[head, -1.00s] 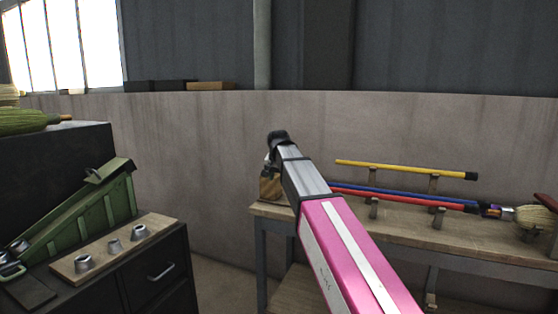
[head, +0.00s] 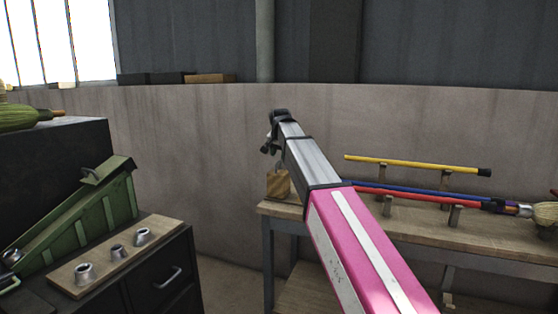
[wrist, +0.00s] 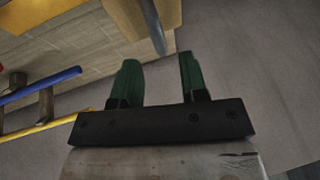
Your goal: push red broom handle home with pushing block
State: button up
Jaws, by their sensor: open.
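The red handle (head: 425,198) lies level on low supports on the workbench, its right end at a broom head (head: 545,212). The wooden block (head: 278,184), likely the pushing block, stands at the bench's left end. Its lower part is clear of my arm. My gripper (head: 270,137) is above and behind the block, apart from it, small and dark in the head view. In the wrist view my gripper (wrist: 155,62) is open and empty, with green fingers.
A blue handle (head: 410,189) lies just behind the red one; a yellow handle (head: 415,165) rests higher on supports. The workbench (head: 440,228) has bare top in front. At left, a dark cabinet (head: 145,285) carries a board with several metal sockets (head: 117,251). A wall runs behind.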

aim_at(279, 162)
jog(key=shift+x, duration=1.6)
grip_shut()
jog(key=s+d, duration=0.3)
jog(key=d, duration=0.6)
jog(key=s+d, duration=0.4)
jog(key=d, duration=0.6)
jog(key=shift+d, duration=0.1)
grip_release()
jog(key=shift+r, duration=0.1)
jog(key=v, duration=1)
jog(key=shift+s+r, duration=0.2)
jog(key=shift+r, duration=0.1)
